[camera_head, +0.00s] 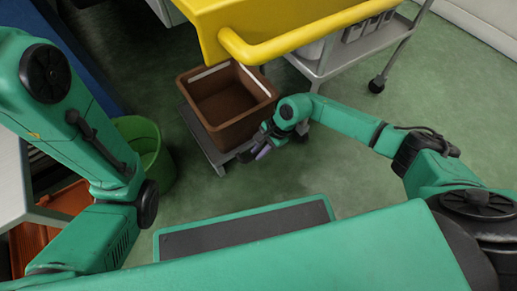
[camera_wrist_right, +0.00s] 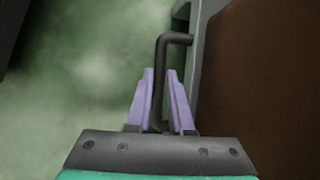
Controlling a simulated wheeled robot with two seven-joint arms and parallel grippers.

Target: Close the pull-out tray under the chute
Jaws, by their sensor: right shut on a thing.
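The grey pull-out tray (camera_head: 205,147) is out from under the yellow chute (camera_head: 215,25) and carries a brown bin (camera_head: 240,129) that looks empty. In the right wrist view the tray's grey edge (camera_wrist_right: 196,55) runs beside the brown bin wall (camera_wrist_right: 265,70). A dark bent handle (camera_wrist_right: 162,58) sticks out from that edge. My right gripper (camera_head: 257,153) is at the tray's near side, its purple fingers (camera_wrist_right: 159,75) shut on the handle, one on each side. In the head view the handle is too small to make out. My left gripper is out of view.
A green bucket (camera_head: 140,135) stands left of the tray. A grey wheeled cart (camera_head: 345,55) is behind at the right. An orange crate (camera_head: 35,240) lies at lower left. Green floor (camera_head: 400,110) is free to the right.

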